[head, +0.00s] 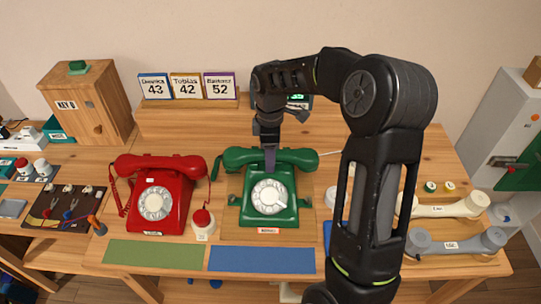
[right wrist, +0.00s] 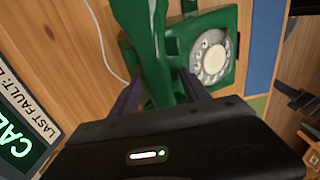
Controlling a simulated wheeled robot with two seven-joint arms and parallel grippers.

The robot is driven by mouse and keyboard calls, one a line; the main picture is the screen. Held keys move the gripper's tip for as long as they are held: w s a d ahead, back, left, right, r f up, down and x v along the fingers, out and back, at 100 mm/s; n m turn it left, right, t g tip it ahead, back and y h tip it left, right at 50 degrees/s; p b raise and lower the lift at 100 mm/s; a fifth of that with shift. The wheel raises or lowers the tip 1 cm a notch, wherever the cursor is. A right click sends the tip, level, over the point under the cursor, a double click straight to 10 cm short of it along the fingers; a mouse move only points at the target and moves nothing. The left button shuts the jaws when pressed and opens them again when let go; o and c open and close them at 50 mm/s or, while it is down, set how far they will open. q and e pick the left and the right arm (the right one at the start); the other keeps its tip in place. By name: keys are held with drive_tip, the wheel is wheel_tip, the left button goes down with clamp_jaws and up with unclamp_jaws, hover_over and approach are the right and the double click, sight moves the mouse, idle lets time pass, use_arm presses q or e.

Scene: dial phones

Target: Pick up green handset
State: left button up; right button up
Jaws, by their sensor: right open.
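The green handset (head: 298,157) lies across the top of the green dial phone (head: 268,203), on its cradle. My right gripper (head: 270,160) is over the middle of the handset, pointing down. In the right wrist view, the open fingers of my right gripper (right wrist: 160,92) stand on either side of the green handset (right wrist: 152,45). Whether the fingers touch it cannot be told. The phone's white dial (right wrist: 212,56) shows beyond one finger. My left gripper is not in view.
A red dial phone (head: 155,205) stands left of the green one, with a red-topped object (head: 203,225) between them. Cream (head: 447,205) and grey (head: 455,243) handsets lie at the right. A lit display (right wrist: 25,125) stands behind the green phone.

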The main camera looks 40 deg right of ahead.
drive_tip(key=shift+f, duration=0.15)
drive_tip(key=shift+c, duration=0.4)
clamp_jaws()
idle(0.5)
